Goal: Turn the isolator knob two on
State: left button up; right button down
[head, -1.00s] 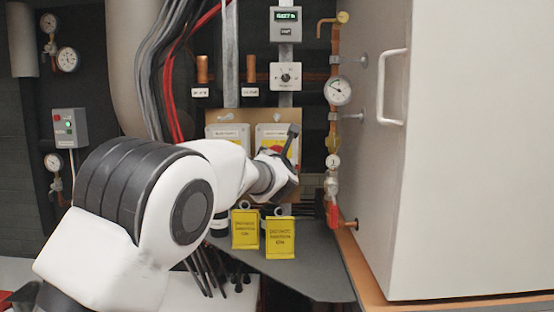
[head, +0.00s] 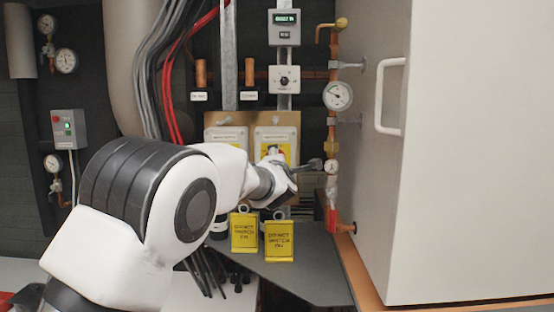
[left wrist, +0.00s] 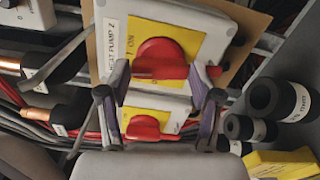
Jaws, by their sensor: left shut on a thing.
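Isolator two is a pale box (head: 276,133) with a yellow plate, the right one of two on a tan board in the head view. In the left wrist view its red knob (left wrist: 162,55) sits on the box labelled as heat pump 2 (left wrist: 205,35). My left gripper (left wrist: 160,80) has one finger at each end of the knob's bar and is shut on it. In the head view my left gripper (head: 292,172) covers most of the knob. A second red knob (left wrist: 145,128) shows below, partly behind my gripper. My right gripper is out of view.
The other isolator box (head: 226,134) is on the left. Copper pipework with a gauge (head: 337,96) and a large pale cabinet (head: 460,150) are close on the right.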

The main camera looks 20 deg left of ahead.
pick_arm(q)
jog(key=shift+r+m+p, duration=0.3)
jog(key=shift+m+p, duration=0.05)
jog(key=shift+m, duration=0.65)
jog(key=o, duration=1.2)
jog(key=shift+w+a, duration=0.15)
jog(key=shift+c, duration=0.2)
jog(key=v, duration=1.1)
jog(key=shift+s+f, duration=0.3)
jog(key=shift+s, duration=0.1)
jog(key=shift+f, duration=0.1)
